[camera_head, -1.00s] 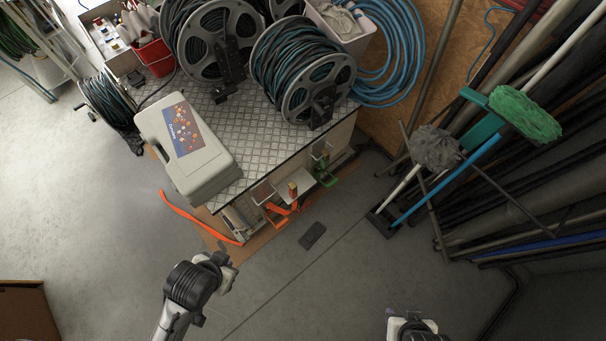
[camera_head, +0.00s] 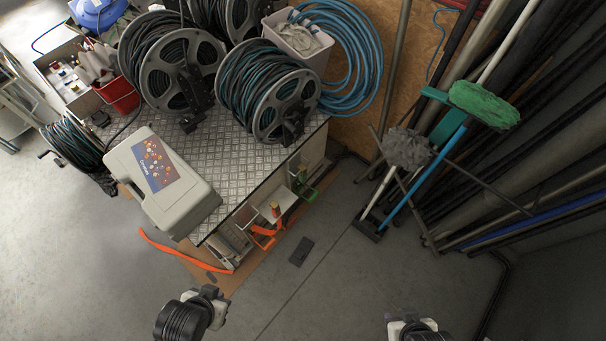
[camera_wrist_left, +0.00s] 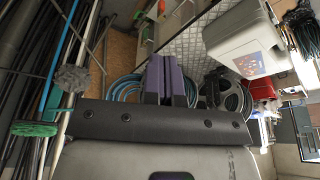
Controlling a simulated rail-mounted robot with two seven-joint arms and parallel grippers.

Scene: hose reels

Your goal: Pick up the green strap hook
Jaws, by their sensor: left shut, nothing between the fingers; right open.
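A small green hook-like piece (camera_head: 309,193) shows at the open front of the workbench, near its right corner; I take it for the green strap hook. It is small and partly in shadow. My right gripper (camera_head: 412,322) is open at the bottom edge, far from the hook, and mostly cut off.
The metal-topped bench (camera_head: 232,188) carries a grey case (camera_head: 165,180), hose reels (camera_head: 270,90) and a pale bin (camera_head: 300,45). Brooms and poles (camera_head: 410,150) lean at the right. A dark flat piece (camera_head: 301,251) lies on the floor. The floor in front is otherwise clear.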

